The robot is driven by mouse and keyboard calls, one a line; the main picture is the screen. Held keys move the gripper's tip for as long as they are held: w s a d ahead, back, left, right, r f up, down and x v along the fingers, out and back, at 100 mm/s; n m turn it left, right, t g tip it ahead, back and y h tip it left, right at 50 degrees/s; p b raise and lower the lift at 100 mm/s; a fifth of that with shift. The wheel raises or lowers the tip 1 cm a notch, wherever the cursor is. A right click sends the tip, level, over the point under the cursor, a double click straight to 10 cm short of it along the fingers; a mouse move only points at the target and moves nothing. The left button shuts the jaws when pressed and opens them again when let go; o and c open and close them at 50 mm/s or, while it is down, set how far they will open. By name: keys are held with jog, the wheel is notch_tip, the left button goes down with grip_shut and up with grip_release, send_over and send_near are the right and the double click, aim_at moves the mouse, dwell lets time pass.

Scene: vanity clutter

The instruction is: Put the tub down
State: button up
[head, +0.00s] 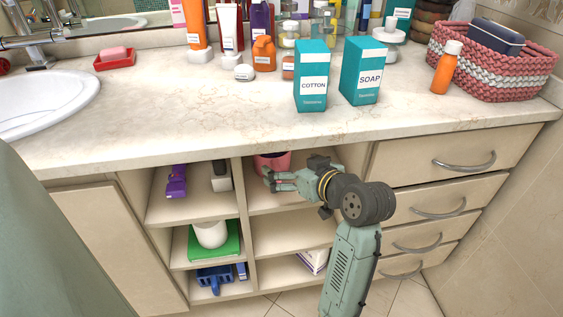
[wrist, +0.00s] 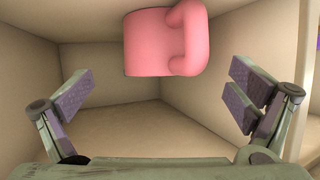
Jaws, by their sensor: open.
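My gripper (head: 272,181) is open and reaches into the upper right open compartment under the counter. In the wrist view its two fingers (wrist: 158,92) stand wide apart with nothing between them. A pink mug-like container with a thick handle (wrist: 160,42) is in the same compartment, beyond the fingers and apart from them. The pink container also shows in the head view (head: 272,160), partly hidden by the counter edge and my gripper. A white rounded tub (head: 210,233) stands on a green box (head: 214,247) in the middle left compartment, clear of my gripper.
The compartment's divider (head: 244,210) is close to the left of my gripper. A purple item (head: 176,180) and a dark-topped bottle (head: 221,177) are in the compartment to the left. Drawers with handles (head: 464,162) are on the right. The counter's front middle (head: 210,125) is clear.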

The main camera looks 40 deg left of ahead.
jog(key=shift+v, duration=2.75)
